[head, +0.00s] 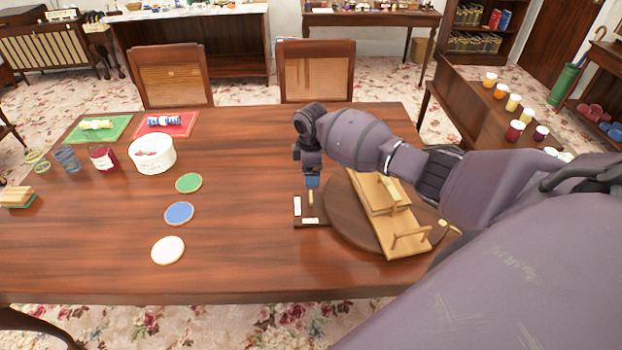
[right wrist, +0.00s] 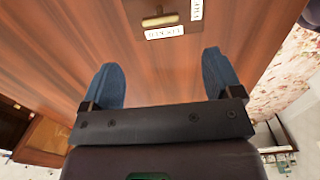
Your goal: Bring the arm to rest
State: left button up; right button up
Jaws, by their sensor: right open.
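My right arm reaches in from the right in the head view. Its gripper (head: 312,181) points down above the wooden table (head: 240,255), over a small dark board with white labels (head: 298,206). In the right wrist view the two blue fingers of the right gripper (right wrist: 165,85) stand wide apart with nothing between them. The labelled board (right wrist: 168,18) lies beyond the fingertips, with a small wooden piece (right wrist: 160,20) on it. My left gripper does not show in the head view.
A round dark board (head: 345,215) with a wooden stand (head: 385,215) sits right of the gripper, under my forearm. Green, blue and white discs (head: 179,213), a white tub (head: 152,154) and a red jar (head: 103,158) stand on the left. The table's front middle is clear.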

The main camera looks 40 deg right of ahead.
jog(key=shift+r, duration=0.5)
jog(key=w+a+r+m+t, duration=0.35)
jog(key=w+r+t, duration=0.2)
jog(key=w, duration=0.25)
jog(key=s+a+m+t+y, duration=0.1)
jog(key=s+a+t+y, duration=0.2)
jog(key=s+a+t, duration=0.5)
jog(key=s+f+m+h, duration=0.1)
jog(key=s+f, duration=0.3)
jog(key=s, duration=0.5)
jog(key=s+f+m+g+h, duration=0.1)
jog(key=s+f+m, duration=0.2)
jog(key=s, duration=0.7)
jog(key=s+f+m+g+h, duration=0.1)
jog(key=s+f+m, duration=0.1)
jog(key=s+f, duration=0.5)
jog(key=s, duration=0.3)
jog(key=shift+s+d, duration=0.2)
jog(key=shift+d, duration=0.1)
